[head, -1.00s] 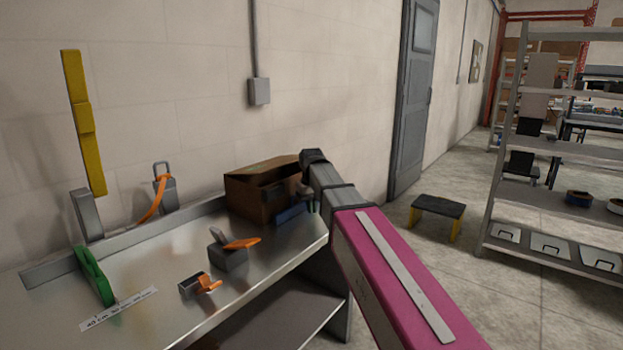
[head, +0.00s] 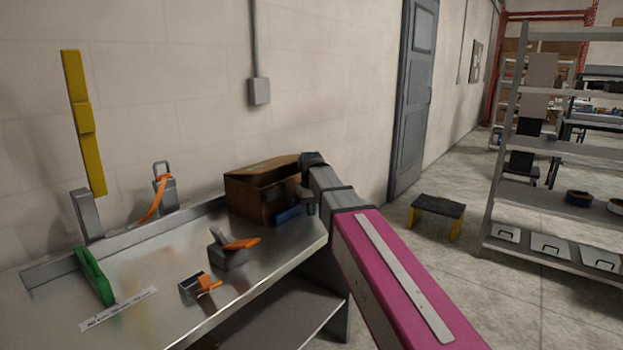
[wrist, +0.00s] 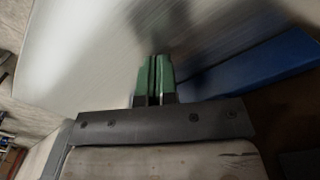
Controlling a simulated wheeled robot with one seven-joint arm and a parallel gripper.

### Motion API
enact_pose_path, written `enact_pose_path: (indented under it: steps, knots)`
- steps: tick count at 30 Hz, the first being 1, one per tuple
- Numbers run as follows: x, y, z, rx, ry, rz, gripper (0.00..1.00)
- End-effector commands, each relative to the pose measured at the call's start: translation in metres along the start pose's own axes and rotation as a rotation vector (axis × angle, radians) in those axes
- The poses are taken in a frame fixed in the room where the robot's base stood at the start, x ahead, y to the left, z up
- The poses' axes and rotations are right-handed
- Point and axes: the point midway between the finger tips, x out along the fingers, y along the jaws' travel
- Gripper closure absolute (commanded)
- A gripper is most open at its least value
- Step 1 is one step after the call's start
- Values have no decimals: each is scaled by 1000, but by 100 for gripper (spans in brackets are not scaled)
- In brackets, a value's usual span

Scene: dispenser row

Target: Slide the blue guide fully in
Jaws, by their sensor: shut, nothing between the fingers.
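The blue guide (head: 288,214) is a flat blue piece on the metal bench, in front of the cardboard box, in the head view. In the wrist view the blue guide (wrist: 255,72) is a long blue bar at the right, running slantwise. My gripper (wrist: 155,75) has green fingertips that are pressed together with nothing between them. In the head view my gripper (head: 310,208) is small and partly hidden by my arm, close to the guide's right end.
An open cardboard box (head: 250,195) stands behind the guide. The bench front is partly clear.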

Motion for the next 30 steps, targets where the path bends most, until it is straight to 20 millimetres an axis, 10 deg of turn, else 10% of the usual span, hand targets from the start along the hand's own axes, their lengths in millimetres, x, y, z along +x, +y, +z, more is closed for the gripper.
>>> enact_pose_path:
  steps: [30]
  knots:
    - [0, -13, -24, 0, 1, 0, 100]
